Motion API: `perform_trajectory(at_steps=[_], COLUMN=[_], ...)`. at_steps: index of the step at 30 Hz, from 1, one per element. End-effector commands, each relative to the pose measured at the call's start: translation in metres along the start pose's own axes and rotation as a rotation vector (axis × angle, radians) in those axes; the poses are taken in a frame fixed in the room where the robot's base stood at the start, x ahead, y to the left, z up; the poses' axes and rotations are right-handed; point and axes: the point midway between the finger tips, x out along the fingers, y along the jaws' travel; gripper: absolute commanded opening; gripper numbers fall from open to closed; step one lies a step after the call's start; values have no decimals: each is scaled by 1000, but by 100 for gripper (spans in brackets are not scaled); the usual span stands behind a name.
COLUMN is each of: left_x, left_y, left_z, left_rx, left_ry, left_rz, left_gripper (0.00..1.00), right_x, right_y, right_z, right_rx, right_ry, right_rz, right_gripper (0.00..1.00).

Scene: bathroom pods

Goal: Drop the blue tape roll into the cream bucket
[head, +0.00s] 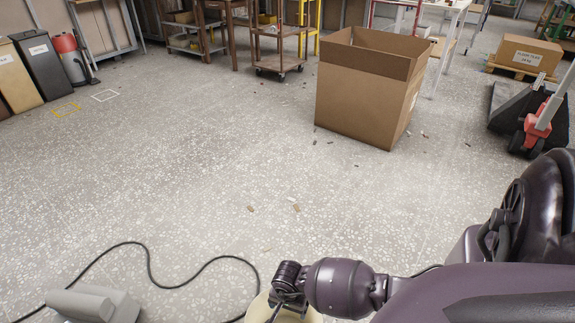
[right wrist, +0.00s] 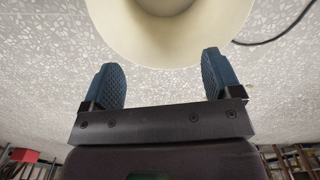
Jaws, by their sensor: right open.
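The cream bucket (head: 311,317) shows only in part at the bottom edge of the head view, behind my right gripper (head: 277,304). In the right wrist view the bucket (right wrist: 115,28) fills the top middle, with its mouth facing the camera and its upper part cut off by the frame. My right gripper (right wrist: 160,62) is open, its two dark blue fingers wide apart with nothing between them. The fingers point toward the bucket's rim. I do not see the blue tape roll in either view. My left gripper is not in view.
A large open cardboard box (head: 362,98) stands on the speckled floor. A grey object (head: 92,303) lies at the lower left, near a black cable (head: 150,262). A pallet jack (head: 540,122) is at the right. Small scraps are scattered; the middle floor is mostly clear.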

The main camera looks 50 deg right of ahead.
Motion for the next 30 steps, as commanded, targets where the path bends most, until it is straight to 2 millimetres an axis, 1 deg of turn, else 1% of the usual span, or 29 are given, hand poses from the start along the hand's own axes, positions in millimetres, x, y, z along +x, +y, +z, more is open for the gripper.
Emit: perform_trajectory(at_steps=[1, 6, 9, 13, 20, 28, 30], left_x=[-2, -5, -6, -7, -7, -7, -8], left_y=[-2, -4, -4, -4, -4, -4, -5], left_z=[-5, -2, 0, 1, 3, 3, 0], left_rx=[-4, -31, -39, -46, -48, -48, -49], left_ry=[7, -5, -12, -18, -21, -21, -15], left_rz=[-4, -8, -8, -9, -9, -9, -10], left_gripper=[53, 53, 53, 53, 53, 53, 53], right_x=[-18, -42, -50, -55, -54, -54, -58], right_y=[-5, -4, -2, -1, 1, 0, -2], right_z=[-3, -2, -1, 0, 1, 0, 0], right_rx=[-3, -1, -2, 0, 0, 0, 0], right_ry=[6, 4, 3, 0, -2, -1, 1], right_rz=[-12, -9, -5, -2, 2, 1, -4], right_gripper=[84, 84, 84, 84, 84, 84, 84])
